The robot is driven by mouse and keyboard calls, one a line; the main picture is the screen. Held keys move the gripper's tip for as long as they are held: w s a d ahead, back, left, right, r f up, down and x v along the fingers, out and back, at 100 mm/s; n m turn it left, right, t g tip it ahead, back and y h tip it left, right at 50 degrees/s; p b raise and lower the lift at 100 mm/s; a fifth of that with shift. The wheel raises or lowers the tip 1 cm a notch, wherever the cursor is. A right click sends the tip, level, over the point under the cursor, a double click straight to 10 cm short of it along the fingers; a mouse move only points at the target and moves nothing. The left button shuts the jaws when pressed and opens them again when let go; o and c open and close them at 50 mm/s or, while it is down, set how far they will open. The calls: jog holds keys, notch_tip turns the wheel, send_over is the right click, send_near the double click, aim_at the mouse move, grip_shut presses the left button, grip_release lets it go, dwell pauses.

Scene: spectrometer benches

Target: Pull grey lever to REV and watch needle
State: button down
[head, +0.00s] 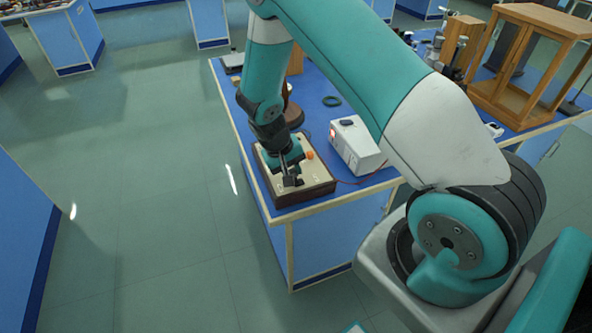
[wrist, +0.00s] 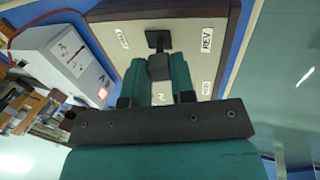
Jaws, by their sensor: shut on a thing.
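The lever rises from a dark square base on a cream panel (wrist: 185,45) in a dark frame. A REV label (wrist: 207,40) lies on the panel to the right of the lever, apart from it. In the head view my gripper (head: 289,170) is over the same panel box (head: 318,188) near the bench corner; the arm and gripper hide part of it.
A white instrument box (head: 356,146) with a red light stands right of the panel, with a red wire along the bench (head: 335,205). A wooden glass-sided case (head: 522,65) stands farther back. The floor to the left is clear.

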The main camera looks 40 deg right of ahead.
jog(key=shift+w+a+f+g+h+b, duration=0.15)
jog(key=shift+a+h+b, duration=0.15)
jog(key=shift+h, duration=0.2)
jog(key=shift+w+a+f+g+h+b, duration=0.15)
jog(key=shift+a+h+b, duration=0.15)
jog(key=shift+h, duration=0.2)
jog(key=shift+s, duration=0.1)
jog(key=c, duration=1)
grip_release()
jog(key=shift+o, duration=0.2)
jog(key=b+v, duration=0.3)
jog(key=v, duration=1.4)
jog(key=shift+a+r, duration=0.15)
jog(key=shift+a, duration=0.05)
jog(key=shift+r, duration=0.1)
jog(key=s+a+r+n+y, duration=0.3)
jog(key=s+r, duration=0.1)
jog(key=s, duration=0.4)
jog(key=s+a+r+n+t+y, duration=0.1)
jog(key=s+a+r+n+y, duration=0.2)
jog(key=s, duration=0.6)
jog(key=s+a+r+n+y, duration=0.3)
jog(key=s+a+r+n, duration=0.1)
jog(key=s, duration=0.4)
jog(key=shift+s+a+r+t+y, duration=0.3)
jog(key=shift+a+r, duration=0.05)
jog(key=shift+a, duration=0.05)
